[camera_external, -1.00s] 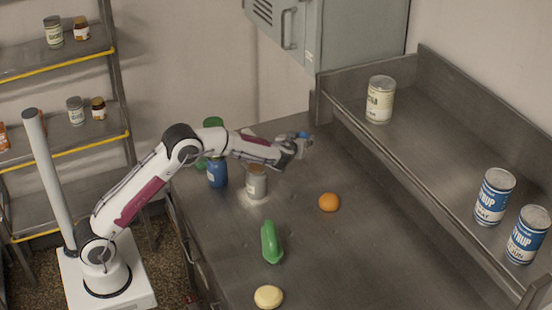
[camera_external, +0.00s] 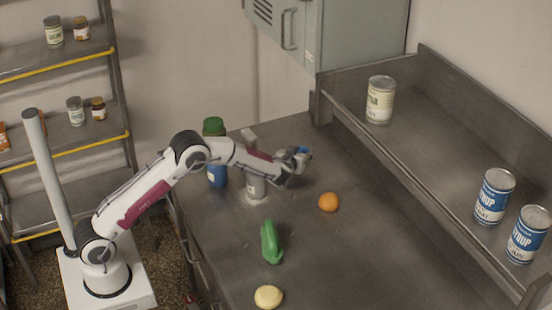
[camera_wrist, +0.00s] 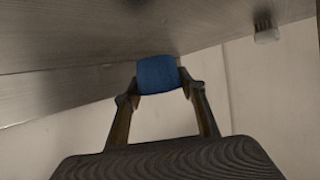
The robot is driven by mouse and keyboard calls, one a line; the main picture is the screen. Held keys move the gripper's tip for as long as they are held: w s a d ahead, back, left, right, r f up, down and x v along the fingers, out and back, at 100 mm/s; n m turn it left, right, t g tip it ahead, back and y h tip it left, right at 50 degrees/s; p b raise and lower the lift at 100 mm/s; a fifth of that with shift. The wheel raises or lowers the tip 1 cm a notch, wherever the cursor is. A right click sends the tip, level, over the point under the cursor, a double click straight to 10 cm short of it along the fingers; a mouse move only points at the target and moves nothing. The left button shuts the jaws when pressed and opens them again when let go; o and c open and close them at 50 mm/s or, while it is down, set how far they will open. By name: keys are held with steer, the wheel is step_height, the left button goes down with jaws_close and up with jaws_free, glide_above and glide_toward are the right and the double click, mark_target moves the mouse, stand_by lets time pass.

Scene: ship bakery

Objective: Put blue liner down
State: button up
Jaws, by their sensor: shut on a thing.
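The blue liner (camera_external: 302,151) is small and held at the end of my arm, over the back part of the steel counter. It shows in the wrist view as a blue rounded piece (camera_wrist: 158,75) between my two fingertips. My gripper (camera_external: 298,163) is shut on it, one finger on each side. My gripper also shows in the wrist view (camera_wrist: 160,82). The liner appears just above the counter; I cannot tell whether it touches.
The steel counter (camera_external: 330,265) has free room right of my gripper. An orange (camera_external: 329,202), a green object (camera_external: 271,242), a yellow round thing (camera_external: 268,297), a grey can (camera_external: 257,190) and a green-lidded blue jar (camera_external: 217,176) stand on it. A raised shelf (camera_external: 430,150) borders the right.

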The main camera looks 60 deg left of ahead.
steer(key=shift+f, duration=0.1)
steer(key=shift+f, duration=1.75)
steer(key=shift+f, duration=0.1)
steer(key=o, duration=0.6)
steer(key=shift+o, duration=0.2)
steer(key=shift+s+d+r, duration=0.35)
steer(key=shift+d, duration=0.05)
steer(key=shift+v, duration=5.4)
